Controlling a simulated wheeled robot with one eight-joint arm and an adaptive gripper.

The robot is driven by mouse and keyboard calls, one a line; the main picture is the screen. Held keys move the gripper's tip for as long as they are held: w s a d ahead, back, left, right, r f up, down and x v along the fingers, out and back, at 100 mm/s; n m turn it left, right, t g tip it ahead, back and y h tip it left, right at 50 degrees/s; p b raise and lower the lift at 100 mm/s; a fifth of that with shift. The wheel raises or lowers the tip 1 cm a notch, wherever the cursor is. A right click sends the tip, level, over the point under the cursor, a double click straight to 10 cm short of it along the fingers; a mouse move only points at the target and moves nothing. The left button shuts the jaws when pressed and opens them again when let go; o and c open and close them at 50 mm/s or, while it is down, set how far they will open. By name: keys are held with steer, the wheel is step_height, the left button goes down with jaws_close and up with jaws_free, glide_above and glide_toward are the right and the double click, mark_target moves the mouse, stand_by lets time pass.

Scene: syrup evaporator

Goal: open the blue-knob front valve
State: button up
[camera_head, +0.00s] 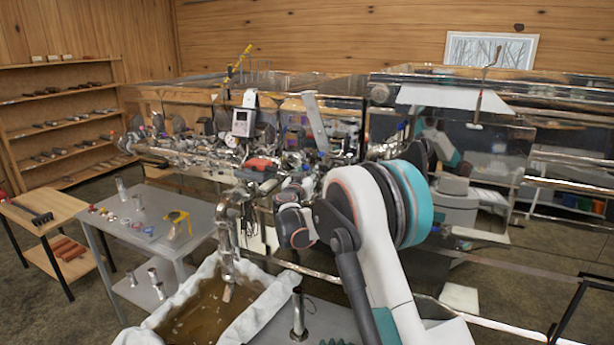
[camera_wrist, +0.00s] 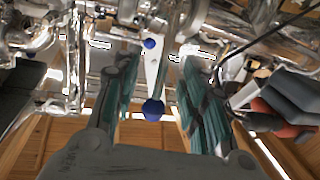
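In the wrist view my gripper (camera_wrist: 158,95) has its two teal-padded fingers spread apart, reaching in among shiny metal pipes. A round blue knob (camera_wrist: 153,110) shows between the fingers, with visible gaps on both sides. It sits at the end of a slim metal rod. A second, smaller blue knob (camera_wrist: 149,43) shows farther off, in line with the gap. I cannot tell which of the two belongs to the front valve. In the head view my arm reaches to the front of the evaporator (camera_head: 340,95); the fingers and knobs cannot be made out there.
A red-and-grey device (camera_wrist: 275,115) is close to the right finger. Metal pipes crowd both sides. In the head view a cloth-lined tub of amber liquid (camera_head: 200,310) stands below the pipes. A grey table (camera_head: 150,215) with small items is to the left.

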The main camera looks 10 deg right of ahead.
jaws_close()
steer(key=shift+w+a, duration=0.1)
stand_by(0.4)
